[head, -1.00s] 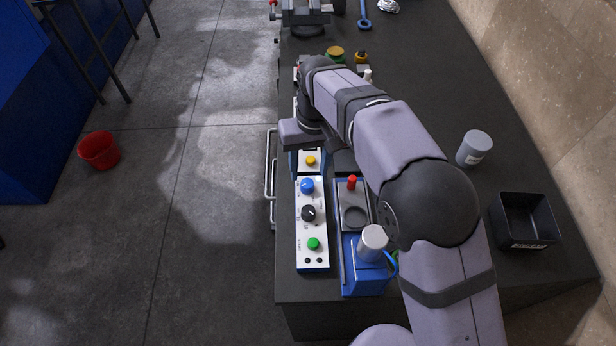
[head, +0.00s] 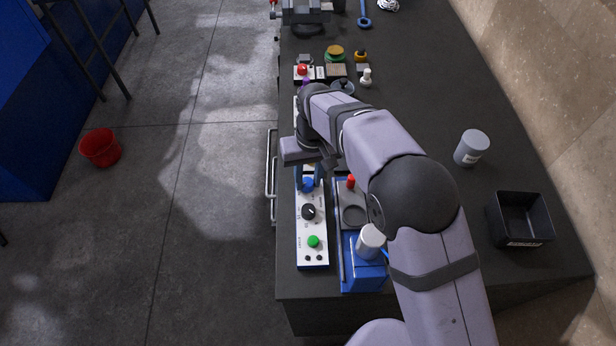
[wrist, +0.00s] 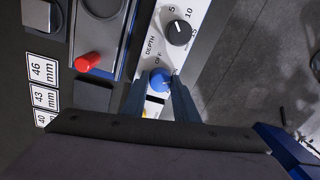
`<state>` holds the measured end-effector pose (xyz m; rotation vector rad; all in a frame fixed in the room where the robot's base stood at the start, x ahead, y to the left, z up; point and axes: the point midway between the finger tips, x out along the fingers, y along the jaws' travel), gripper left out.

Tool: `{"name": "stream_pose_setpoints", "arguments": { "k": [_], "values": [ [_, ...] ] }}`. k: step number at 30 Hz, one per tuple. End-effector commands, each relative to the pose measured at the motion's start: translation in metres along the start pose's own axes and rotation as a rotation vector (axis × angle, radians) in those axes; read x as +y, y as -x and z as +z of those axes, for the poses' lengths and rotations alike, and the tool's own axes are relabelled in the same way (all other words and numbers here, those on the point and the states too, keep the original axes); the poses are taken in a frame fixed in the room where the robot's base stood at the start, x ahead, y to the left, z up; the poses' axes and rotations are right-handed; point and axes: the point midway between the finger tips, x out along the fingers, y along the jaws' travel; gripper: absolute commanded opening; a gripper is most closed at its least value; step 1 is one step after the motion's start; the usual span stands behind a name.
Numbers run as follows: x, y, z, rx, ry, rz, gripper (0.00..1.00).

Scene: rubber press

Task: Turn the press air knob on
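The white control panel (head: 314,240) lies along the bench's left edge. Its blue knob (head: 308,185) sits near the far end, with a black dial (head: 308,212) and a green button (head: 313,241) nearer. My gripper (head: 308,178) points down over the blue knob. In the wrist view, the blue knob (wrist: 159,80) lies between the tips of my gripper (wrist: 158,84), with one finger on either side. The fingers stand apart; contact with the knob cannot be told. The panel label by the knob is partly readable as "OFF".
A red-knobbed lever (head: 351,182) and a blue press (head: 363,270) with a white cylinder stand just right of the panel. A grey canister (head: 471,148) and a black bin (head: 521,219) are farther right. Several buttons and stamps lie beyond my arm.

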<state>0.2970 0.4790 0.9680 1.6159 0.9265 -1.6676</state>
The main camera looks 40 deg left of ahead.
Motion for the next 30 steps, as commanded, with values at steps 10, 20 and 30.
{"name": "stream_pose_setpoints", "arguments": {
  "k": [10,20,30],
  "values": [
    [-0.0002,0.0006,-0.0009,-0.006,0.112,-0.001,0.05],
    [-0.0003,0.0010,-0.0011,-0.005,0.114,-0.001,0.46],
    [-0.0001,0.0016,-0.0010,-0.006,0.114,-0.001,0.46]
  ]
}}
